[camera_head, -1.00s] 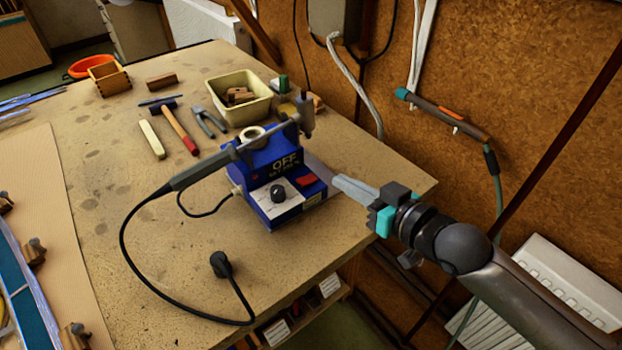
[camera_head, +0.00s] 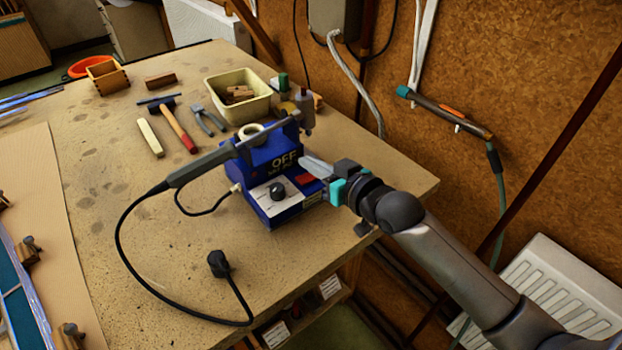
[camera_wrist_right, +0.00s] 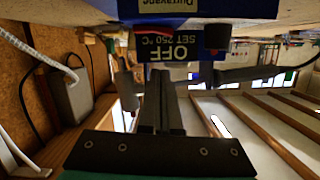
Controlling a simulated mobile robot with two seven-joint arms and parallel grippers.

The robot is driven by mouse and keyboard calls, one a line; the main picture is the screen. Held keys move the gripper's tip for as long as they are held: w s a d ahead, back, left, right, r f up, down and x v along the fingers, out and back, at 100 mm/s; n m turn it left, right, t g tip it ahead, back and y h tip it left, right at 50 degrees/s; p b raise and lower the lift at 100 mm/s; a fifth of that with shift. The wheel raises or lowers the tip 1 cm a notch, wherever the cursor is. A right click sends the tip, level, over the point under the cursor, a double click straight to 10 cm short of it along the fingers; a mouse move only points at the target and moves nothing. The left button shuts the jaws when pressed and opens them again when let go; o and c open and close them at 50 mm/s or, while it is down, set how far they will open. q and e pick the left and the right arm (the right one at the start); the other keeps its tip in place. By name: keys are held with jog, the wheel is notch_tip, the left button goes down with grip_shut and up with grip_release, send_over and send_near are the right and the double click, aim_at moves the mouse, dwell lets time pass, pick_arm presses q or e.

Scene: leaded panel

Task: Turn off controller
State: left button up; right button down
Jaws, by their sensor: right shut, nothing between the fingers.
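The controller is a blue box (camera_head: 262,212) with a pale front panel, a black knob (camera_head: 278,191) and a red switch (camera_head: 306,178). Its display (camera_head: 285,161) reads OFF, with a smaller set line below. The wrist view shows the display (camera_wrist_right: 174,50) upside down, reading OFF and SET 250 °C. A soldering iron (camera_head: 190,172) lies across the top of the controller. My right gripper (camera_head: 306,163) is shut and empty, its fingertips close to the display's right edge above the red switch; I cannot tell whether they touch. My left gripper is out of view.
A cream tub (camera_head: 238,108), hammer (camera_head: 179,127), pliers (camera_head: 207,120) and wood blocks stand behind. A black cable loops to a black plug-like piece (camera_head: 218,264) at the front. The table's right edge (camera_head: 420,192) lies under my arm; a wall stands behind it.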

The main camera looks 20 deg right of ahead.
aim_at(310, 190)
jog(key=f, duration=0.3)
jog(key=shift+s+a+f+b, duration=0.1)
jog(key=shift+s+a+b, duration=0.1)
jog(key=shift+b, duration=0.1)
jog(key=shift+f+n+p, duration=0.3)
jog(key=shift+p, duration=0.4)
jog(key=shift+f, duration=0.1)
jog(key=shift+r, duration=0.45)
jog(key=r+p, duration=0.3)
jog(key=p, duration=0.1)
jog(key=shift+s+a+r, duration=0.1)
jog(key=shift+a+r, duration=0.15)
jog(key=p+v, duration=0.1)
jog(key=v, duration=0.9)
jog(key=shift+a+f, duration=0.15)
jog(key=shift+a, duration=0.15)
jog(key=shift+s, duration=0.1)
